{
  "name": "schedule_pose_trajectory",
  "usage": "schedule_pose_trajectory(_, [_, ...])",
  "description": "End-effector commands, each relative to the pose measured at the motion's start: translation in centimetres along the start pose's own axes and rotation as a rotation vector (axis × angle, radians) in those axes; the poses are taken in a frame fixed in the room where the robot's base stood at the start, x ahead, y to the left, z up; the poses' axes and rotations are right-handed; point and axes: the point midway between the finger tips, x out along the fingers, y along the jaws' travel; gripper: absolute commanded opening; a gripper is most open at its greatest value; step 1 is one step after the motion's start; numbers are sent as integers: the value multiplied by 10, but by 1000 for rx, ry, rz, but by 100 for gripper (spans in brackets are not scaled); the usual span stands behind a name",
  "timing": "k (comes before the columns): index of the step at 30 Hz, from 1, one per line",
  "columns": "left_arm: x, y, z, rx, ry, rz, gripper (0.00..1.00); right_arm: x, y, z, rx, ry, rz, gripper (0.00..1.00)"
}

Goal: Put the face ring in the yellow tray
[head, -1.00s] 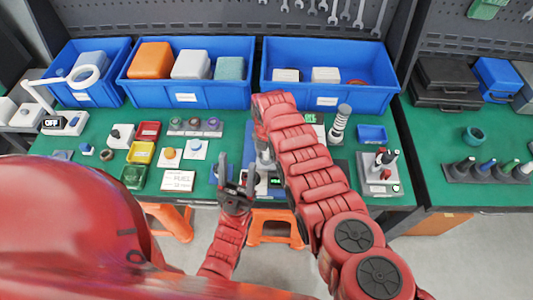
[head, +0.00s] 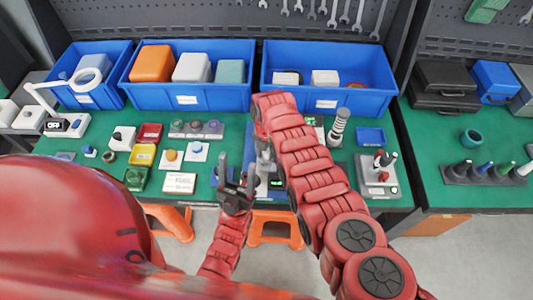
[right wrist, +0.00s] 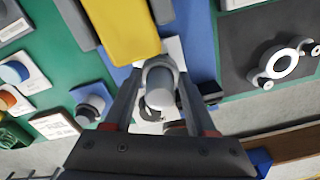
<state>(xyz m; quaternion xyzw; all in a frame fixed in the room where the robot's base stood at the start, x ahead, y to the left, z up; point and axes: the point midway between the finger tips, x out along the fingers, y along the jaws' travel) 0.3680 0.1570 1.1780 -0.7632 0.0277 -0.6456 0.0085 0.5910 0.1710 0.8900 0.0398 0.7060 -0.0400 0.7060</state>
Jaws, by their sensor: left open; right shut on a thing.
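The yellow tray (head: 143,155) stands on the left bench, between a red tray (head: 150,132) and a green tray (head: 135,178). My right gripper (right wrist: 161,82) is shut on a pale grey ring-shaped piece (right wrist: 158,64), which looks like the face ring. A rounded pale cylinder (right wrist: 162,95) shows between the fingers; I cannot tell if it is part of that piece. In the head view my right arm mostly hides this gripper, which is right of the yellow tray. My left gripper (head: 237,168) is open and empty near the bench's front edge.
Cards with an orange knob (head: 170,155) and a blue knob (head: 196,148) lie between the yellow tray and my grippers. A white card (head: 179,183) lies in front. Large blue bins (head: 187,98) line the back. A yellow block (right wrist: 120,30) shows close in the right wrist view.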

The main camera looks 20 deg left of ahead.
Motion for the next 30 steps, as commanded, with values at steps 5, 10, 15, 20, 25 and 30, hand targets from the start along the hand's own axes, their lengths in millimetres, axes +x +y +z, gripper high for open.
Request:
schedule_pose_trajectory(5, [9, 0, -2, 0, 0, 0, 60, -10, 0, 1, 1, -3, 2, 0])
schedule_pose_trajectory(10, [14, -1, -2, 0, 0, 0, 60, -17, 0, 2, 1, -4, 2, 0])
schedule_pose_trajectory(15, [20, -1, -3, 0, 0, 0, 60, -23, 0, 2, 1, -4, 3, 0])
schedule_pose_trajectory(20, [26, -1, -4, 0, 0, 0, 60, -29, 1, 1, 0, -3, 3, 0])
schedule_pose_trajectory(25, [32, -2, -5, 0, 0, 0, 60, -36, 1, 1, 0, -2, 2, 0])
schedule_pose_trajectory(30, [37, -2, -6, 0, 0, 0, 60, -42, 0, 1, 0, -2, 1, 0])
